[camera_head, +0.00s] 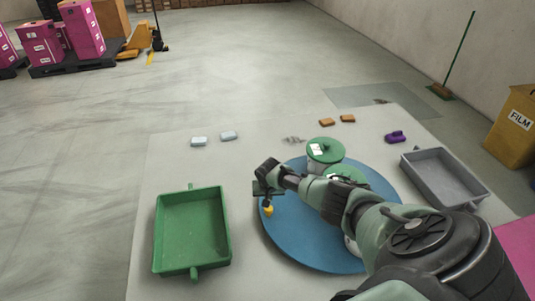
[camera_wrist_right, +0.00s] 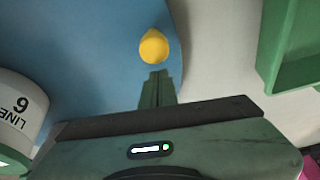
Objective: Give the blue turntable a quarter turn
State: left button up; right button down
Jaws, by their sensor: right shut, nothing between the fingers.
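The blue turntable (camera_head: 290,235) lies on the pale table, mostly in front of me, and fills the left of the right wrist view (camera_wrist_right: 90,50). A yellow knob (camera_head: 267,210) sits near its left rim; it also shows in the wrist view (camera_wrist_right: 154,47). White tins with green lids, one at the far side (camera_head: 325,150) and another nearer (camera_head: 346,174), stand on the turntable; my right arm partly hides them. My right gripper (camera_head: 266,194) is shut and empty at the left rim, close to the knob. I cannot tell whether it touches. My left gripper is not in view.
A green tray (camera_head: 225,232) stands left of the turntable, with a bare strip between. A grey tray (camera_head: 410,172) stands to the right. Light blue pieces (camera_head: 199,141), orange-brown pieces (camera_head: 326,122) and a purple piece (camera_head: 395,137) lie along the back.

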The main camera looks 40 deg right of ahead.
jog(key=shift+s+a, duration=0.15)
jog(key=shift+f, duration=0.1)
jog(key=p+v, duration=0.2)
jog(key=v, duration=0.4)
jog(key=shift+v, duration=0.95)
